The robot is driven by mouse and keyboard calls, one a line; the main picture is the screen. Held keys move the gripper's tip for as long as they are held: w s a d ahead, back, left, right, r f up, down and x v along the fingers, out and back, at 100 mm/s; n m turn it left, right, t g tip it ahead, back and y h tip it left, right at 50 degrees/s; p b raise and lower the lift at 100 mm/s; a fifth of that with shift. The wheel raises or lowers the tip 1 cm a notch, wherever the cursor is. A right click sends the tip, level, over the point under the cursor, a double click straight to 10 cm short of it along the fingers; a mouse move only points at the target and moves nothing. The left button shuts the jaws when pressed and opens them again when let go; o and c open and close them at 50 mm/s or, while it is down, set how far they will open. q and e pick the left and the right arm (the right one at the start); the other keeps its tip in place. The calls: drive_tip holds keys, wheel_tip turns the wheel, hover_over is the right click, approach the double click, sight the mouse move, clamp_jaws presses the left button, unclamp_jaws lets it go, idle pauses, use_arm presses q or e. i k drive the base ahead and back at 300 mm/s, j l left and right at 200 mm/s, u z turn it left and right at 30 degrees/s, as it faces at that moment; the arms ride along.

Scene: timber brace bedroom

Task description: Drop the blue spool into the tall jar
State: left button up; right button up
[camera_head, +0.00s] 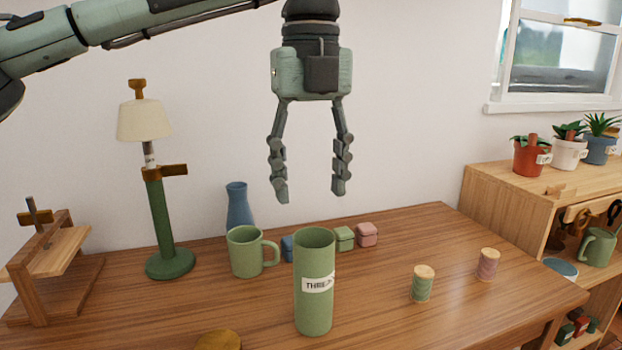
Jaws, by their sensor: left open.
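The tall jar (314,312) is a green cylinder with a white label, standing upright on the wooden table. Its mouth faces up, but its inside is too dark and steep to see into. A green spool (421,288) and a pink spool (488,267) stand upright to the right of the jar. My left gripper (310,192) hangs fingers down above the jar's mouth, open and empty, with a clear gap between them. My right gripper is out of view.
A green mug (246,252) stands left of the jar, with a blue vase (238,208) behind it. Small green (344,239) and pink (367,235) boxes sit behind the jar. A lamp (158,220) stands at left. The table's right front (450,320) is clear.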

sight(314, 294)
drive_tip(key=k+j, duration=0.15)
drive_tip(key=k, duration=0.3)
drive_tip(key=k+j, duration=0.15)
drive_tip(key=k, duration=0.3)
drive_tip(key=k+j, duration=0.1)
drive_tip(key=k, duration=0.4)
